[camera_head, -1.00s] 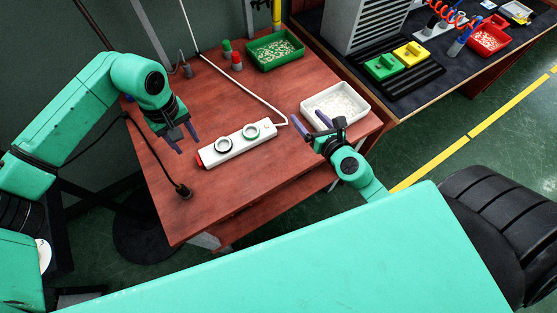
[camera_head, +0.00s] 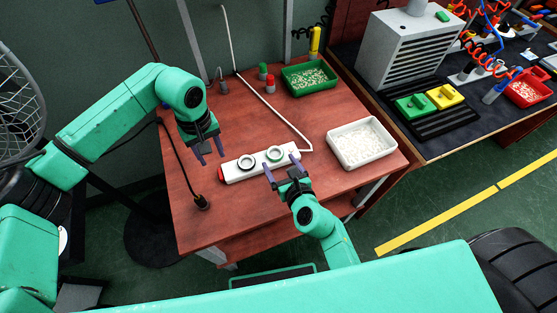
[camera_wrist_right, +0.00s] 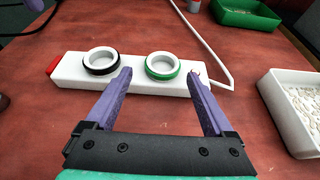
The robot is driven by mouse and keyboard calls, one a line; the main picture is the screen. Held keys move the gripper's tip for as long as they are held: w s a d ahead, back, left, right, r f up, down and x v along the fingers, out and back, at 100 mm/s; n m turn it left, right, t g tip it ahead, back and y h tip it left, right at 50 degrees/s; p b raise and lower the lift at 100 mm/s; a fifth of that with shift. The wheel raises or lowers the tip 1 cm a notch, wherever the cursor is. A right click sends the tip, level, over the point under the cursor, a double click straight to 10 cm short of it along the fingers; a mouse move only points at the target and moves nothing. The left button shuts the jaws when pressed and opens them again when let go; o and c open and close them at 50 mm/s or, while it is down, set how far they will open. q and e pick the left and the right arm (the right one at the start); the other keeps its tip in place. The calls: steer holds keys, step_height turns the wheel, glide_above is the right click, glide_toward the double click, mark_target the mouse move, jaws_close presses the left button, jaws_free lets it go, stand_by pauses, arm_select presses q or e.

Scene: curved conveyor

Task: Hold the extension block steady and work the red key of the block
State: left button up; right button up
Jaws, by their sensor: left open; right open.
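The white extension block (camera_head: 237,174) lies on the red-brown table. It has a black-ringed socket (camera_head: 246,162), a green-ringed socket (camera_head: 274,154) and the red key (camera_head: 222,174) at its left end. The block also shows in the right wrist view (camera_wrist_right: 127,79), with the red key (camera_wrist_right: 54,64) at its left. My left gripper (camera_head: 213,158) is open and empty, above and behind the red key end. My right gripper (camera_head: 281,167) is open at the block's near right side. In the wrist view its fingers (camera_wrist_right: 158,82) point at the block, with the green-ringed socket between them; contact cannot be told.
A white cable (camera_head: 272,108) runs from the block's right end to the back. A white tray of pale pieces (camera_head: 334,149) stands right of the block, a green tray (camera_head: 292,84) behind. A black cable with a plug (camera_head: 202,203) lies at the table's left.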

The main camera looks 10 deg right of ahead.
steer(key=shift+x, duration=1.15)
jaws_close()
steer(key=c, duration=0.6)
jaws_free()
jaws_close()
arm_select(q)
jaws_close()
